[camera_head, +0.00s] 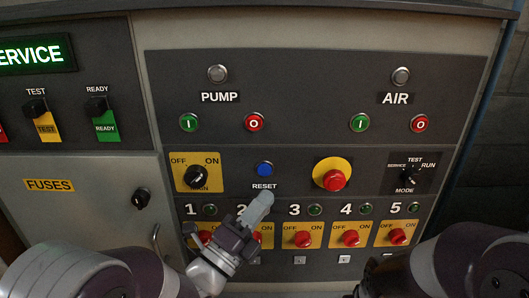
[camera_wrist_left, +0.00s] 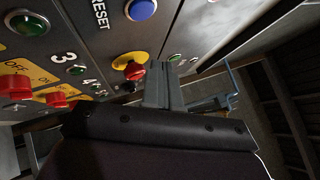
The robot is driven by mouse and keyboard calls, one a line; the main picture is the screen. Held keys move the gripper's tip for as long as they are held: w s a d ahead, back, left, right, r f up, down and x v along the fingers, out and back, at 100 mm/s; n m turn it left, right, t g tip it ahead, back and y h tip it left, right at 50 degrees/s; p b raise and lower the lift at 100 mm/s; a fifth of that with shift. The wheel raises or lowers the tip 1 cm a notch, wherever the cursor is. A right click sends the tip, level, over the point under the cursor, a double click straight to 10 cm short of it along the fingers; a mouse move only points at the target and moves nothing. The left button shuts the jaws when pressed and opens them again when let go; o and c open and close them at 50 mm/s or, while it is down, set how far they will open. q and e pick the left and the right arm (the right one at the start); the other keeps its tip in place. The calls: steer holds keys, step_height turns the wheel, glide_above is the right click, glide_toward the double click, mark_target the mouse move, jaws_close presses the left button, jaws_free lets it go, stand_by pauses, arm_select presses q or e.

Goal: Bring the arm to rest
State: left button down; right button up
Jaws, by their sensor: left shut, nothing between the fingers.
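My left gripper (camera_head: 262,203) is shut and empty. Its fingertips are just below the RESET label, in front of the control panel (camera_head: 300,80). The blue RESET button (camera_head: 265,169) is a little above the fingertips, with a visible gap in the picture. In the left wrist view my shut fingers (camera_wrist_left: 165,82) point up the middle, and the blue button (camera_wrist_left: 141,9) is at the top. My left arm hides part of the knob under number 2. My right arm shows at the lower right of the head view; its gripper is not in view.
A red emergency button (camera_head: 333,178) on a yellow disc sticks out right of RESET. Several red rotary knobs on yellow plates, such as the one under 3 (camera_head: 303,239), line the bottom. A FUSES door (camera_head: 80,205) is at left. A mode switch (camera_head: 410,176) is at right.

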arm_select(q)
steer(key=a+f+n+g+y, duration=0.3)
steer(key=f+n+y, duration=0.2)
steer(key=f+n, duration=0.25)
steer(key=a+f+n+g+y, duration=0.3)
steer(key=f+n+y, duration=0.2)
steer(key=f+n, duration=0.3)
steer(key=s+a+f+n+g+y, duration=0.2)
steer(key=s+a+n+g, duration=0.3)
steer(key=s+n, duration=0.1)
steer(key=s+a+f+n+g+y, duration=0.2)
steer(key=s+a+n+g, duration=0.3)
steer(key=s+a+n, duration=0.1)
steer(key=shift+s+a+f+n+y, duration=0.35)
steer(key=shift+s+n, duration=0.1)
steer(key=shift+s, duration=0.4)
steer(key=c, duration=1.8)
jaws_free()
